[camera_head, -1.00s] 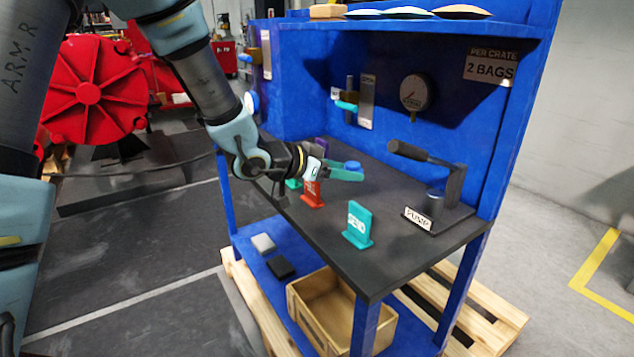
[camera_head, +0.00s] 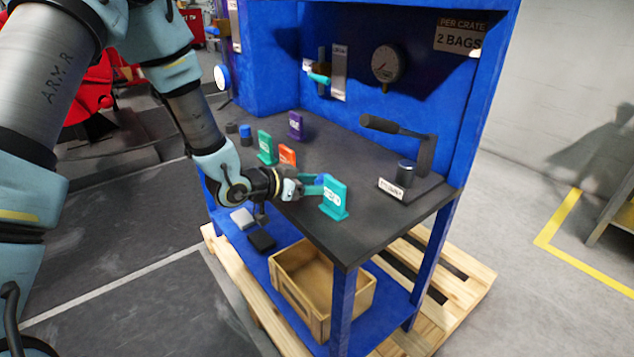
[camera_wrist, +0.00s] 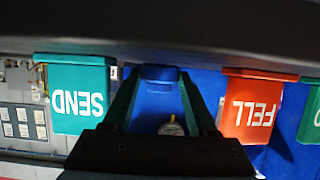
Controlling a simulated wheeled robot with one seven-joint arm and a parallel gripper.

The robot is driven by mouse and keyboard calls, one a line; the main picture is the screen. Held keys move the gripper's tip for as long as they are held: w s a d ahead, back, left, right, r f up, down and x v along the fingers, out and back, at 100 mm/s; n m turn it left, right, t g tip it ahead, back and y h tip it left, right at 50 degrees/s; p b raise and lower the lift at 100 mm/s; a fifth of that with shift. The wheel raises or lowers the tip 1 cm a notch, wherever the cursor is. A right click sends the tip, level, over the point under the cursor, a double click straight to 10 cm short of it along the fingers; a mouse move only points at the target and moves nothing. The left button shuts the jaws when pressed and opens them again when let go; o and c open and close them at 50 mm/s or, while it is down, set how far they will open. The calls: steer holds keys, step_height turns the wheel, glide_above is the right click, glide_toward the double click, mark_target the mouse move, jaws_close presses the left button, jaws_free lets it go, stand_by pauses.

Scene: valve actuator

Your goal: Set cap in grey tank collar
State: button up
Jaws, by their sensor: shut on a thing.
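My gripper (camera_head: 314,186) has teal fingers and is shut on a blue cap (camera_wrist: 158,74). The cap sits between the fingertips in the wrist view; in the head view only a bit of blue shows there. The gripper is above the bench's front part, just left of the teal SEND sign (camera_head: 335,200) in the head view. I cannot tell whether that cylinder is the grey tank collar.
On the dark benchtop (camera_head: 345,235) stand an orange-red sign (camera_head: 287,155), a green sign (camera_head: 265,147), a purple sign (camera_head: 296,125) and another blue piece (camera_head: 245,134). The pump handle (camera_head: 390,126) juts out to the left. A wooden crate (camera_head: 292,290) sits on the lower shelf.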

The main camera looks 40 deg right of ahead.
steer(key=shift+f, duration=0.25)
steer(key=o, duration=1)
steer(key=shift+r, duration=0.1)
steer(key=shift+r, duration=0.1)
steer(key=shift+a+r, duration=0.15)
steer(key=b+v, duration=0.2)
steer(key=v, duration=0.9)
steer(key=shift+a, duration=0.35)
